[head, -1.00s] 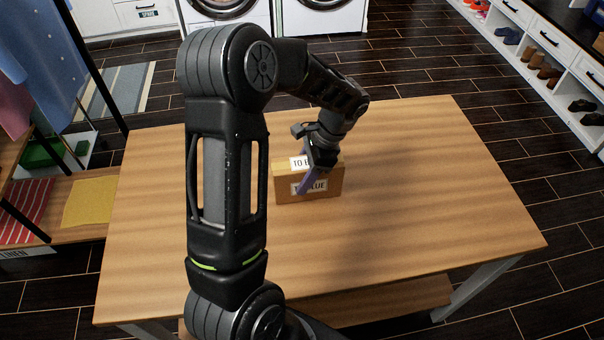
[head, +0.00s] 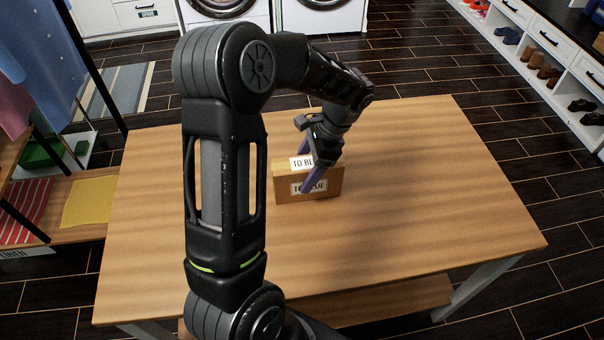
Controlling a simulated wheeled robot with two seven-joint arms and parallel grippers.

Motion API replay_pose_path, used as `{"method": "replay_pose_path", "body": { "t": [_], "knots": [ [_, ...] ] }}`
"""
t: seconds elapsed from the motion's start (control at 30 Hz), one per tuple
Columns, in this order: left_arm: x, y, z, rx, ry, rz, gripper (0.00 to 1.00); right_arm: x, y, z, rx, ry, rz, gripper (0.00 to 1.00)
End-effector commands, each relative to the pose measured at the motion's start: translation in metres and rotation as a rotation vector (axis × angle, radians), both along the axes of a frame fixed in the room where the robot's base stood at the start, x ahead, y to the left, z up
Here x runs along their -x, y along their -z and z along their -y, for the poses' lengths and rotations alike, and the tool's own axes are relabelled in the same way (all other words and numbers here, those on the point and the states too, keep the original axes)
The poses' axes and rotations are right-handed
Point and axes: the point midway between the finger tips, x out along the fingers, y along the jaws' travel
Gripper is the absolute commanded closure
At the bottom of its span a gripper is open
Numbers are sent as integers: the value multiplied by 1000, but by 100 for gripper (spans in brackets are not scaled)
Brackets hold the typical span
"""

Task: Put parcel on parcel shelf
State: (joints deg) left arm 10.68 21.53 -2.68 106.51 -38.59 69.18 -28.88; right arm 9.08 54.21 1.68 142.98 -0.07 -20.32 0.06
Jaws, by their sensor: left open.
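The parcel (head: 325,187) is a brown cardboard box with white labels reading "TO BLUE". It stands on the wooden table (head: 420,200), near the middle. The other finger is mostly hidden, so I cannot tell whether the fingers touch the box. My right gripper is not in view. No parcel shelf can be made out for certain.
A wooden bench with a red striped cloth (head: 22,211) and a yellow cloth (head: 90,202) is at the left, below hanging clothes (head: 45,55). White washers stand at the back. A white shoe rack (head: 540,60) is at the right. The table's right side is clear.

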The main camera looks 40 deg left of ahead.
Motion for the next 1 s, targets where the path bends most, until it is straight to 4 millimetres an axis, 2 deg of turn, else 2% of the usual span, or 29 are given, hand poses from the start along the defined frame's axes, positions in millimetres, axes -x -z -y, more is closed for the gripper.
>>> {"method": "replay_pose_path", "body": {
  "t": [0.33, 0.37, 0.4, 0.57, 1.0],
  "knots": [
    [-23, -69, 18, -1, 2, 4, 28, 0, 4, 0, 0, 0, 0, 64],
    [-25, -74, 20, 0, 2, 4, 28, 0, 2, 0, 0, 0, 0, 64],
    [-26, -84, 21, 1, 4, 2, 28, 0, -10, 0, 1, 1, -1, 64],
    [-29, -92, 24, 0, 1, 0, 28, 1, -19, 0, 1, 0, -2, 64],
    [-30, -91, 24, 0, 0, 0, 28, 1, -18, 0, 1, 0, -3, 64]
  ]
}}
